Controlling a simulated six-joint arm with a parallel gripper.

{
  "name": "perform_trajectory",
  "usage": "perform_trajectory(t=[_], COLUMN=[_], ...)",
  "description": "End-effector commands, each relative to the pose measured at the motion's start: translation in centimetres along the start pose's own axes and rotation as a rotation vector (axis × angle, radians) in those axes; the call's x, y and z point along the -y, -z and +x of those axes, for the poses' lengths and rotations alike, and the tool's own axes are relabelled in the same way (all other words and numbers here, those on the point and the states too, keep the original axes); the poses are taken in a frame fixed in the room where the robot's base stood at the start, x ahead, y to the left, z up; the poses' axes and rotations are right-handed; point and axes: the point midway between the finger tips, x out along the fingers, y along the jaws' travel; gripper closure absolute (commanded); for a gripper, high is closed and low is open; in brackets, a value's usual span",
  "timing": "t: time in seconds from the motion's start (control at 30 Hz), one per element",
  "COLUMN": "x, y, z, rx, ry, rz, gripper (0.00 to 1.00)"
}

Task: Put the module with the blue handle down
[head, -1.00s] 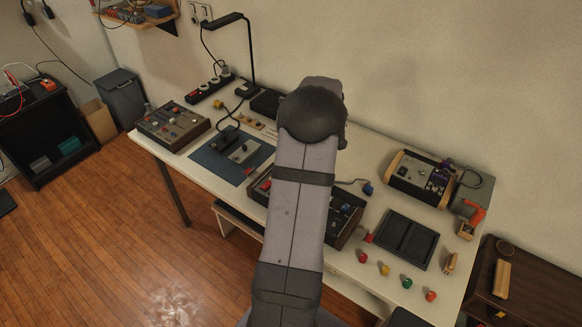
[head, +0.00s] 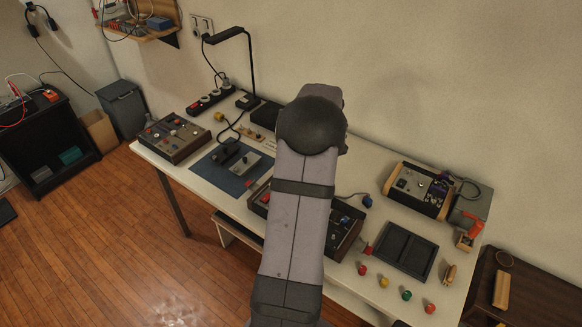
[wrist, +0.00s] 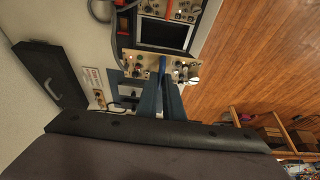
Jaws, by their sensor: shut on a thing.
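In the wrist view, the two blue-grey fingers of my gripper (wrist: 162,92) are shut on the blue handle (wrist: 162,64) of a module. The module's beige panel (wrist: 135,65), with knobs and sockets, shows beyond the fingertips. I cannot tell whether the module touches anything beneath it. In the head view my arm covers the gripper and the held module. An open dark case (head: 345,232) with modules in it shows on both sides of my arm on the table.
A blue mat (head: 205,178) bearing a small grey module (head: 245,162) lies left of my arm. Another case (head: 176,138) stands at the table's left end. A black tray (head: 404,250), a tester box (head: 418,190) and several coloured knobs are at the right. A lamp (head: 250,60) rises behind.

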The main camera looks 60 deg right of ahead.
Motion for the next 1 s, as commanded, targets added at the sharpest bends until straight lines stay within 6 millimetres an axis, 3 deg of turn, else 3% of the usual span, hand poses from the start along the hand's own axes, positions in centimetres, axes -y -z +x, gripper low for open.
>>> perform_trajectory(t=[0.73, 0.87, 1.0], x=[-0.3, -1.3, -3.0], y=[-0.2, -1.9, -5.8], z=[-0.6, -0.9, -1.0], rx=[-0.001, -0.001, 0.0], ry=[-0.005, -0.019, -0.047], rz=[0.01, 0.045, 0.119], gripper=[1.0, 1.0, 1.0])
